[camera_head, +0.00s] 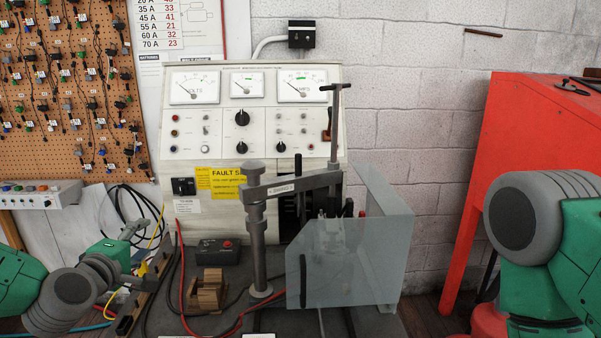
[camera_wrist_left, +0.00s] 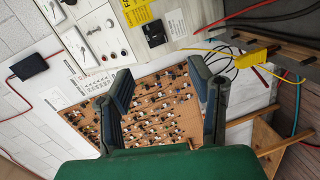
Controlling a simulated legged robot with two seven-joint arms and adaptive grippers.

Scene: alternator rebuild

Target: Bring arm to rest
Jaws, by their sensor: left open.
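My left arm comes in from the left, low in the head view. Its gripper (camera_head: 152,272) is at the left side of the bench, left of a small wooden block (camera_head: 208,290). In the left wrist view, the two fingers of my left gripper (camera_wrist_left: 160,72) stand wide apart with nothing between them. The pegboard shows behind them. Of my right arm, a grey joint and green links show at the right edge of the head view; its gripper is out of the frame.
A test bench (camera_head: 255,115) with gauges stands at the centre. A clamp post (camera_head: 258,245) and clear guard (camera_head: 345,265) stand in front. Cables (camera_head: 180,270) run near my left gripper. A pegboard (camera_head: 70,85) hangs at left; a red cabinet (camera_head: 530,130) stands at right.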

